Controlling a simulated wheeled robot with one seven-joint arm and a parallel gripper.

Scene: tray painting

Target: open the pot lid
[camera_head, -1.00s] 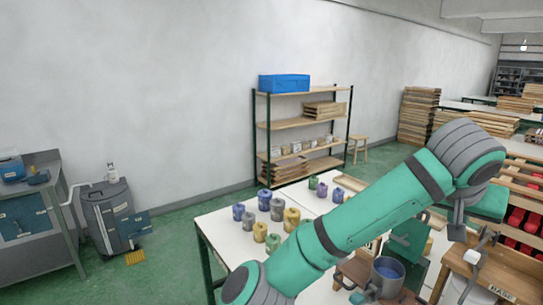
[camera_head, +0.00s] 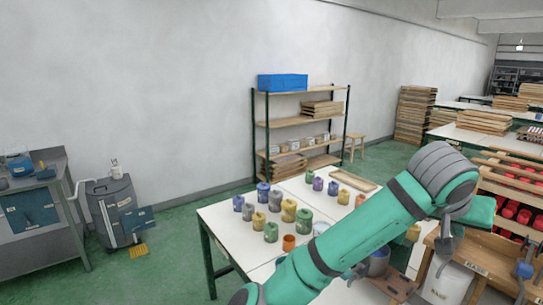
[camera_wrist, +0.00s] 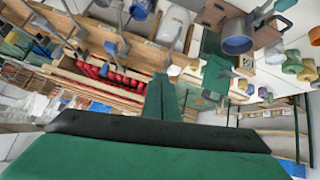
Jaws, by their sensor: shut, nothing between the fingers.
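Several small paint pots (camera_head: 303,219) in purple, yellow, green and blue stand on the white table; I cannot tell which one the task means. A larger grey-blue pot (camera_head: 378,263) is partly hidden behind my arm. In the wrist view this larger pot (camera_wrist: 238,40) appears at upper right with a dark blue inside and a handle; I see no lid on it. My gripper (camera_wrist: 164,84) is shut and empty, pointing up the wrist picture, apart from the pots. In the head view its fingertips cannot be made out.
My arm crosses the table's right part. A wooden rack with red items (camera_head: 515,212) stands at the right, a shelf (camera_head: 300,122) at the back wall, a grey bin (camera_head: 113,212) at the left. The table's front left (camera_head: 232,236) is bare.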

